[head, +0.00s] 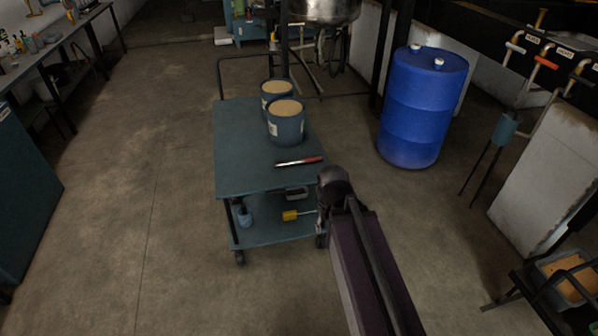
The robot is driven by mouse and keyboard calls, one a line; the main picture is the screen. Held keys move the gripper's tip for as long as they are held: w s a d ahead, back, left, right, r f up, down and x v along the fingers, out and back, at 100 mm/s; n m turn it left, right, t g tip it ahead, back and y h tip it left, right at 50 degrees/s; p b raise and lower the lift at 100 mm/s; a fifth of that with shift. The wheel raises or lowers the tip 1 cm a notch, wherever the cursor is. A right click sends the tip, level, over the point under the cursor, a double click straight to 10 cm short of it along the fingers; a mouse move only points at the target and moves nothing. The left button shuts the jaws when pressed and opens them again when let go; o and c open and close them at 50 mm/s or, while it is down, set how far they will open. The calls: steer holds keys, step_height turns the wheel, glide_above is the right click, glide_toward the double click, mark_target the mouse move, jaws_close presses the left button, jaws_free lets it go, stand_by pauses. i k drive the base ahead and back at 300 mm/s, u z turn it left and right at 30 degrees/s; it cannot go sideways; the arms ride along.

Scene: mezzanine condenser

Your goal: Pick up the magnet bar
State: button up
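A slim bar with a silver left part and a red right end, which looks like the magnet bar (299,161), lies flat on the top shelf of a blue-green cart (240,178). It lies near the front right of that shelf, in front of two blue tubs. My arm reaches up from the bottom right, and its dark rounded joint stands just right of the cart's front corner, close to the bar in the picture. My gripper's fingers do not show. Nothing covers the bar.
Two blue tubs with tan contents, a front one (286,127) and a rear one (268,90), stand on the cart. A yellow item (290,215) is on its lower shelf. A blue drum (422,105) stands to the right. Floor left of the cart is clear.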

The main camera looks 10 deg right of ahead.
mark_target(305, 159)
steer(key=k, duration=0.75)
steer(key=z, duration=0.45)
steer(key=i, duration=1.95)
steer(key=u, duration=0.6)
